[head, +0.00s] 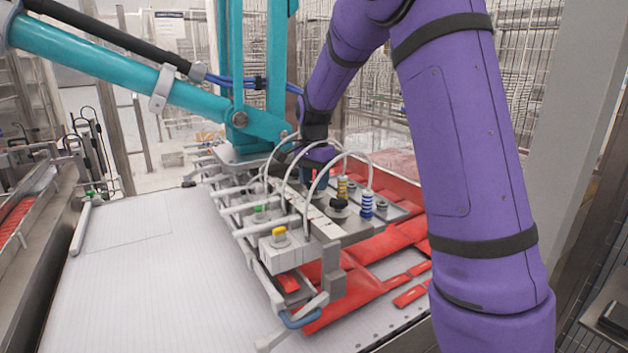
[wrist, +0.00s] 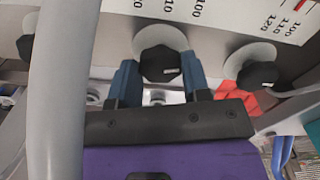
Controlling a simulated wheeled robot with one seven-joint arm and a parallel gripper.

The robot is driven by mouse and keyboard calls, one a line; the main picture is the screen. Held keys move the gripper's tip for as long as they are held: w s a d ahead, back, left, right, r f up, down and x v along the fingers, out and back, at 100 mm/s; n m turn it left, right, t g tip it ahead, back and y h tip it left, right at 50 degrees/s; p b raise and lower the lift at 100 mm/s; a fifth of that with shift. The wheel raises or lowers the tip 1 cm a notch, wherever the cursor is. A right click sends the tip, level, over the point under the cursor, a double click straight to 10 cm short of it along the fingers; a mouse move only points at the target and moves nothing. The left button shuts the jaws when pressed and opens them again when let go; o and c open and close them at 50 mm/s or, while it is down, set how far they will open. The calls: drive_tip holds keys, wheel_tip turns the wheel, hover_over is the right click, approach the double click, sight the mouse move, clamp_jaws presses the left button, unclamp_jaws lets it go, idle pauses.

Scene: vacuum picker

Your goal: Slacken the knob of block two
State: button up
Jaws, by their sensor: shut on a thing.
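In the wrist view a black knob (wrist: 160,62) on a round pale washer sits between the two blue fingers of my gripper (wrist: 160,77). The gripper is shut on this knob, one finger on each side. A second black knob (wrist: 257,76) is to the right and another dark knob (wrist: 26,46) is at the left edge. A pale block face (wrist: 215,18) with a printed scale lies behind the knobs. I cannot read block numbers.
In the head view the picker's blocks and white hoses (head: 349,155) stand over red packs (head: 385,240). A teal arm (head: 110,60) reaches in from the left. A pale hose (wrist: 62,90) crosses the wrist view at left. The white surface (head: 150,280) at front left is clear.

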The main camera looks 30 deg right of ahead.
drive_tip(key=n, duration=0.4)
drive_tip(key=shift+n, duration=0.3)
drive_tip(key=n, duration=1)
drive_tip(key=shift+n, duration=2.7)
drive_tip(key=o, duration=0.9)
drive_tip(key=shift+r, duration=0.1)
